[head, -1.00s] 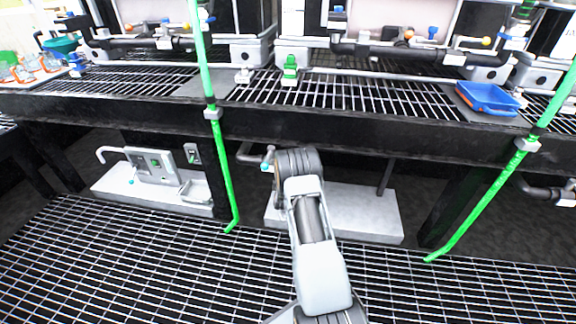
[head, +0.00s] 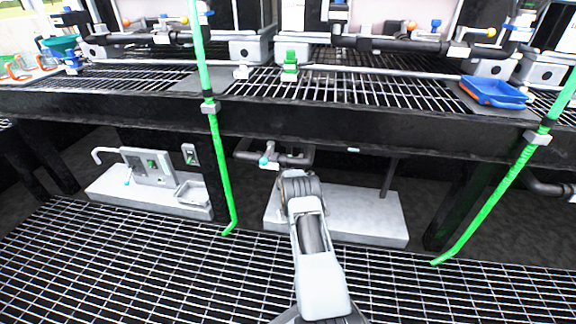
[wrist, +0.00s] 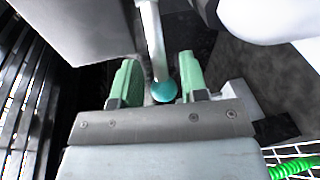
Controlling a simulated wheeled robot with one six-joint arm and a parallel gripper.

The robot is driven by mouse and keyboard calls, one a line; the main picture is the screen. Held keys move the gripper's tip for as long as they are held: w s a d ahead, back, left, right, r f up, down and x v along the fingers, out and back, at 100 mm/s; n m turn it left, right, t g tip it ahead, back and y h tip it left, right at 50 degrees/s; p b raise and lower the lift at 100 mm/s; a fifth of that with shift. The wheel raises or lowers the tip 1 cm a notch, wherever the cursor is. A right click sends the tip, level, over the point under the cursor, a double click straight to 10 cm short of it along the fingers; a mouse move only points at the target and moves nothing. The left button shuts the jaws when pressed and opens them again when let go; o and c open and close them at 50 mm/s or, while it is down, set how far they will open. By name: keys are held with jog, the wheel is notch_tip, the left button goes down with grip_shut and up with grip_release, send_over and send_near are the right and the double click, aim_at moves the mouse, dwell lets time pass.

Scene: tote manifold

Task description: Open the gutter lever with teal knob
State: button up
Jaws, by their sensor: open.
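The gutter lever's teal knob (wrist: 164,91) is a round ball at the end of a pale rod (wrist: 152,40). In the wrist view it sits between the two green fingers of my gripper (wrist: 158,78), which is open. The fingers stand on either side of the knob; whether either touches it I cannot tell. In the head view the teal knob (head: 264,161) hangs at a grey pipe (head: 290,159) under the bench, just above and left of my arm's end. My fingers are hidden there.
The black bench edge (head: 350,135) runs above the pipe. Green hoses (head: 222,170) hang to the left and at right (head: 490,198). A white slab (head: 370,215) lies below. A control panel with a basin (head: 150,165) stands at left.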

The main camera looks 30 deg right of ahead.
jog(key=shift+b+x, duration=0.35)
jog(key=shift+x, duration=0.55)
grip_shut()
